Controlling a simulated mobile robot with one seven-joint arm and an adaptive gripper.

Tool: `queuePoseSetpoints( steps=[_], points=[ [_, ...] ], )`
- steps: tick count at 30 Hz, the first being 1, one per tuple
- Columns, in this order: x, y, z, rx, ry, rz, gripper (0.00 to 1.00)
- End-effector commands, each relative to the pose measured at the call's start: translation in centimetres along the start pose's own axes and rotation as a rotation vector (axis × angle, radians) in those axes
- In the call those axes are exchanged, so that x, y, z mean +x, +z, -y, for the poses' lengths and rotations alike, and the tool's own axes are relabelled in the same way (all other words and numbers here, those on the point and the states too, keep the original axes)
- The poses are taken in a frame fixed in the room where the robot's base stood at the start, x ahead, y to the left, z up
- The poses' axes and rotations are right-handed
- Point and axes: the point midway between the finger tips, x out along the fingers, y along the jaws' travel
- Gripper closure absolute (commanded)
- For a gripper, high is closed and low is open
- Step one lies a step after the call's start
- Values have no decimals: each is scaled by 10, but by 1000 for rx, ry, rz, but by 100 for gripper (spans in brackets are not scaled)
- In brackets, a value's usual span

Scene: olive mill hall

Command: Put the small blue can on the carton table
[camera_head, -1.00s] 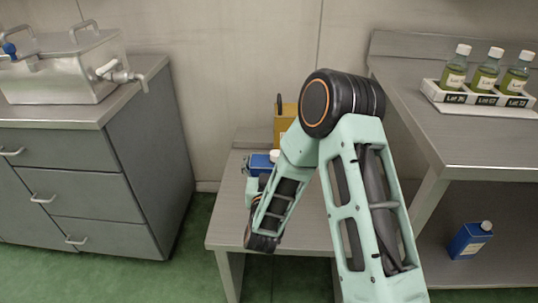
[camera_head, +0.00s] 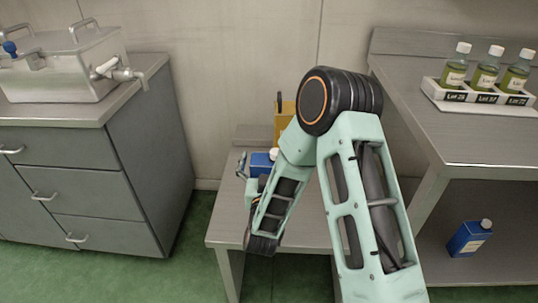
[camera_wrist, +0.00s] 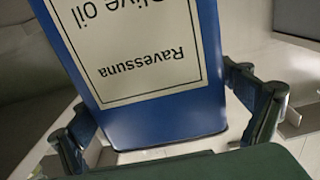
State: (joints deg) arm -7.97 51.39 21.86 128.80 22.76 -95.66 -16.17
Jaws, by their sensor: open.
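A blue can (camera_head: 261,161) with a white cap is at the low grey table (camera_head: 227,221), partly hidden behind my arm. My gripper (camera_head: 249,170) is open around this can, with one finger showing at its left side. In the wrist view the blue can (camera_wrist: 160,124) fills the middle, its pale label reading "Ravessuna" and "olive oil" upside down. The fingers stand spread on either side of it. I cannot tell whether they touch it. A second blue can (camera_head: 469,239) with a white cap stands on the lower shelf at the right.
A yellow container (camera_head: 284,121) stands behind my arm at the low table's back. A white rack (camera_head: 478,96) of green bottles is on the right bench (camera_head: 455,140). A steel tank (camera_head: 62,65) stands on the grey drawer cabinet (camera_head: 150,160). The low table's front left is bare.

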Motion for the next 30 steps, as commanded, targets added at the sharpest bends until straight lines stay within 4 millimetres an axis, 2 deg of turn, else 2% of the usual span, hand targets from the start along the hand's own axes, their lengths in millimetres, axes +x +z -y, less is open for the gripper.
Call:
queuePoseSetpoints(
  steps=[9,15,20,30],
  points=[
    [-71,1,2,-3,-5,5,5],
    [-100,1,1,-2,-5,4,5],
    [-108,0,0,-1,-3,1,5],
    [-109,0,0,-2,-2,0,5]
  ],
)
